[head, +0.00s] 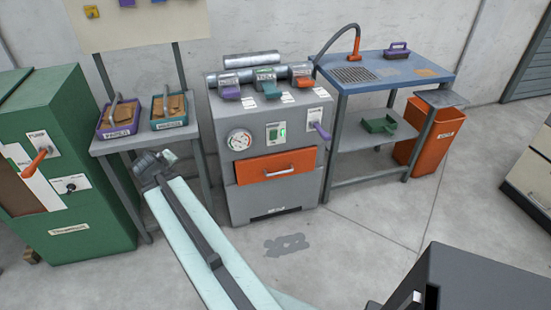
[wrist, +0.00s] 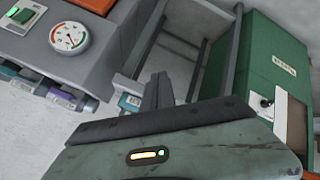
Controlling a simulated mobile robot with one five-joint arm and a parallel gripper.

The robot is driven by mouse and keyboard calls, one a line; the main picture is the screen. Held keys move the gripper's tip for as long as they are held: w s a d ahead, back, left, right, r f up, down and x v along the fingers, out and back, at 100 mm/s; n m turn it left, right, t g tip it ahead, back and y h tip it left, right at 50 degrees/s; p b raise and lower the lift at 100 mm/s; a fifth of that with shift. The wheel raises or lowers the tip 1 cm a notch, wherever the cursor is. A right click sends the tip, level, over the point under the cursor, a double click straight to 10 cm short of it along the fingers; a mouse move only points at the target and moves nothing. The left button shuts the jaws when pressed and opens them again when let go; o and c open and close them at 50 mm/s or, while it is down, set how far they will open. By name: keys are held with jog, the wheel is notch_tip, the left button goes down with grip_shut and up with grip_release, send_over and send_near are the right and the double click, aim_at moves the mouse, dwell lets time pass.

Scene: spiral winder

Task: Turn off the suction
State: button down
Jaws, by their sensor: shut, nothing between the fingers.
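The grey suction cabinet (head: 245,195) stands at the centre back of the head view. Its front carries a round gauge (head: 239,139), a green-lit switch (head: 275,133), a purple lever (head: 322,131) at the right and an orange drawer (head: 276,166). In the wrist view the gauge (wrist: 69,37) and the switch (wrist: 15,15) show tilted at the upper left; the purple lever is out of that view. My gripper (head: 162,160) is shut and empty, left of the cabinet and apart from it. Its fingers also show in the wrist view (wrist: 158,90).
Purple, green and orange gates (head: 265,88) sit along the pipe on the cabinet top. A green machine (head: 75,200) with an orange lever (head: 36,160) stands left. A side table (head: 145,141) holds two trays. A blue workbench (head: 390,68) stands right.

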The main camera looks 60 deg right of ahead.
jog(key=s+d+f+n+t+h+b, duration=0.15)
jog(key=s+d+b, duration=0.25)
jog(key=d, duration=0.4)
jog(key=s+d+f+h+b, duration=0.25)
jog(key=s+d+b, duration=0.2)
jog(key=d, duration=0.35)
jog(key=s+d+f+t+h+b, duration=0.1)
jog(key=s+d+h+b, duration=0.1)
jog(key=s+d+b, duration=0.45)
jog(key=s+d+f+n+t+b, duration=0.2)
jog(key=s+d+f+n+b, duration=0.1)
jog(key=s, duration=0.5)
jog(key=s+d+f+n+t+b, duration=0.3)
jog(key=s+d+n+b, duration=0.3)
jog(key=s+b, duration=0.1)
jog(key=shift+s+d+f+h+b, duration=0.25)
jog(key=shift+s+h+b, duration=0.15)
jog(key=shift+b, duration=0.35)
